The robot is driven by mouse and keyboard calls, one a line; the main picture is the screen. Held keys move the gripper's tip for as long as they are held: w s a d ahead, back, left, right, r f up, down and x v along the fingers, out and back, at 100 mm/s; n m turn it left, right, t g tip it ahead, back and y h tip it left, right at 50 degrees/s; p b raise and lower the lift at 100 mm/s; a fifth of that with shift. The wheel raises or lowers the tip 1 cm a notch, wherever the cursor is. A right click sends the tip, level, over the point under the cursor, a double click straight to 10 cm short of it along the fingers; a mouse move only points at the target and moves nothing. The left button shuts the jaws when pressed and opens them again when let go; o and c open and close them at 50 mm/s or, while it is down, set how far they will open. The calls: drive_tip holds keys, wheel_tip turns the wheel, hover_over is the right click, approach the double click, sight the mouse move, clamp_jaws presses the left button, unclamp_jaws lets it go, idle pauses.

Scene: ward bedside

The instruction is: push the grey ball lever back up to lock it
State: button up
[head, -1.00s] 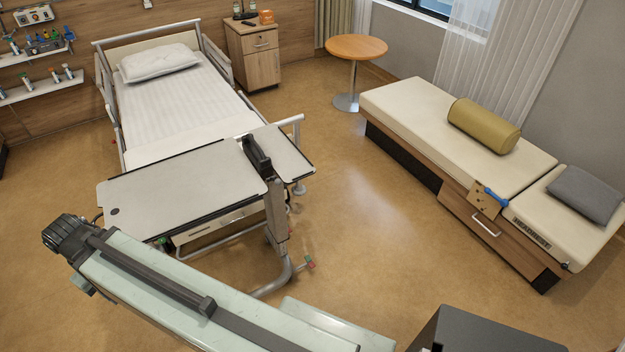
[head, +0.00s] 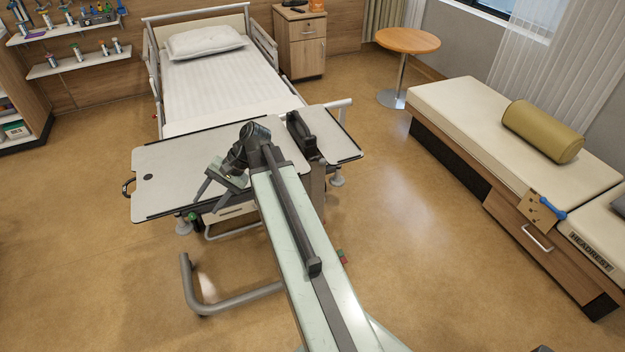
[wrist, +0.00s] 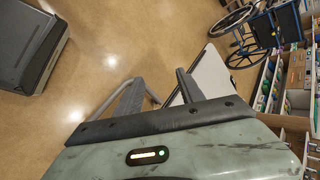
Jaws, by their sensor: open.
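I cannot make out a grey ball lever in either view. The overbed table (head: 165,200) has a pale two-part top and stands across the foot of the bed. A dark upright part (head: 301,136) rises between its two leaves. My gripper (head: 214,206) is open and empty, in front of the table's left leaf in the head view; its height above the leaf is unclear. In the wrist view its two fingers are apart, and a pale panel (wrist: 212,78), seemingly the table top, shows beyond the right finger. My arm hides part of the table and its stand.
The table's curved floor leg (head: 215,307) reaches forward. The bed (head: 215,85) is behind. A treatment couch (head: 470,125) with a blue-handled lever (head: 548,211) on its side is at right. A wheelchair (wrist: 255,30) shows in the wrist view. Floor at left is clear.

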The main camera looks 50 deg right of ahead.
sight(319, 161)
drive_tip(key=d+m+t+y+b, duration=0.1)
drive_tip(key=d+m+t+b, duration=0.2)
drive_tip(key=d, duration=0.5)
drive_tip(key=s+d+r+m+t+y+b, duration=0.1)
drive_tip(key=d+m+t+b, duration=0.2)
drive_tip(key=d, duration=0.5)
drive_tip(key=s+d+m+t+y+b, duration=0.1)
drive_tip(key=d+m+t+b, duration=0.3)
drive_tip(key=d, duration=0.4)
drive_tip(key=shift+d+r+y+b, duration=0.2)
drive_tip(key=shift+r+y+b, duration=0.1)
drive_tip(key=shift+b, duration=0.2)
drive_tip(key=s+d+f+m+t+h+b, duration=0.2)
drive_tip(key=s+d+b, duration=0.1)
drive_tip(key=s+d, duration=0.4)
drive_tip(key=s+d+f+m+t+h+b, duration=0.1)
drive_tip(key=s+d+f+m+h+b, duration=0.15)
drive_tip(key=s+d, duration=0.4)
drive_tip(key=shift+n+y, duration=0.25)
drive_tip(key=shift+n, duration=0.1)
drive_tip(key=x, duration=0.3)
drive_tip(key=d+x, duration=0.1)
drive_tip(key=x, duration=0.4)
drive_tip(key=shift+w+d+b, duration=0.25)
drive_tip(key=shift+w+b, duration=0.05)
drive_tip(key=shift+w, duration=0.45)
clamp_jaws()
